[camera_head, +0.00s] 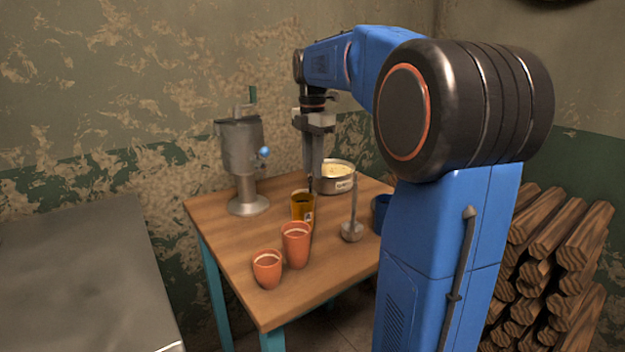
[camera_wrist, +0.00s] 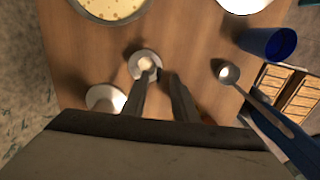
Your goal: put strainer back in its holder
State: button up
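My gripper (camera_head: 313,185) points down over the table, just behind the amber glass in the head view. In the wrist view its two fingers (camera_wrist: 163,80) are apart, with bare tabletop between them. A metal piece with a round head and a long upright handle (camera_head: 352,231) stands on the table, right of the gripper. A similar spoon-like metal piece (camera_wrist: 229,73) shows right of the fingers in the wrist view. A pale round disc with a raised centre (camera_wrist: 144,61) lies beyond the left fingertip, partly covered by it. I cannot tell which piece is the strainer or its holder.
A pot of creamy contents (camera_head: 335,180) stands behind the gripper. A metal hand-cranked machine (camera_head: 241,150) is at the left. An amber glass (camera_head: 302,207), two orange cups (camera_head: 296,247) and a blue cup (camera_wrist: 270,45) stand around. The table's front left (camera_head: 235,255) is clear.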

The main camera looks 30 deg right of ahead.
notch_tip(320, 180, up, 7)
jog(key=shift+f, duration=0.2)
jog(key=shift+s, duration=0.1)
dwell(0.5)
